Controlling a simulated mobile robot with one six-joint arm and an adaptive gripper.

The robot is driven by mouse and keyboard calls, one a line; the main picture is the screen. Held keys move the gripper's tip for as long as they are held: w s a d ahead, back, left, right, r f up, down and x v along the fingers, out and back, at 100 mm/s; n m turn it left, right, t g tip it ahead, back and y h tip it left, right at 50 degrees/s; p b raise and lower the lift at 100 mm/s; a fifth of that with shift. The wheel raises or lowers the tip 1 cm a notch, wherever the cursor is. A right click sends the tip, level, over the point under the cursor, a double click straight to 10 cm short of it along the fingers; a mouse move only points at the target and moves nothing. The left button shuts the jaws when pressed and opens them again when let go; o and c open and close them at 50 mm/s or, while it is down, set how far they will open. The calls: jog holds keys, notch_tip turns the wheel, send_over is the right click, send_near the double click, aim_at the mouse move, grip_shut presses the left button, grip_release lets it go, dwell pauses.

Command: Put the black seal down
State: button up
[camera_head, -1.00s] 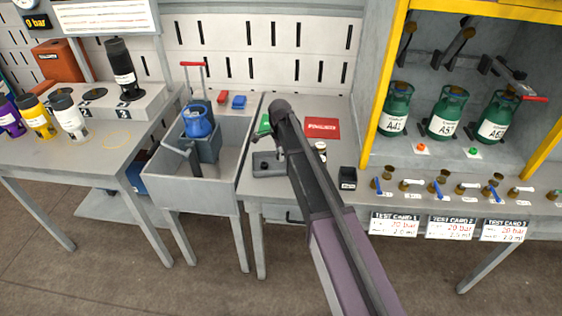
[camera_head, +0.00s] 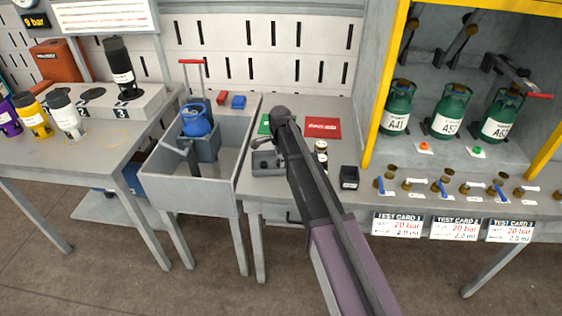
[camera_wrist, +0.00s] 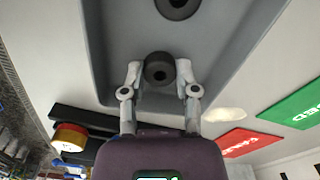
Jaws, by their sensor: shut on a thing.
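In the wrist view, my gripper (camera_wrist: 160,78) is shut on the black seal (camera_wrist: 160,68), a short dark ring with a small centre hole. The seal is over the grey tray (camera_wrist: 228,45); I cannot tell whether it touches the tray floor. A second dark ring (camera_wrist: 177,6) shows in the tray at the top edge of that view. In the head view, the tray (camera_head: 262,170) sits on the bench beside the sink, and my arm hides part of it. The seal held by my gripper cannot be made out there.
Green (camera_head: 264,124) and red (camera_head: 323,128) cards lie behind the tray. Small jars (camera_head: 321,160) and a black box (camera_head: 349,177) stand to its right. The sink (camera_head: 190,185) with a blue cylinder (camera_head: 196,121) is to the left. Green cylinders (camera_head: 396,108) stand in the yellow-framed cabinet.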

jog(key=shift+f, duration=0.15)
jog(key=o, duration=0.8)
notch_tip(320, 180, up, 12)
jog(key=p, duration=1.2)
jog(key=shift+d, duration=0.1)
dwell(0.7)
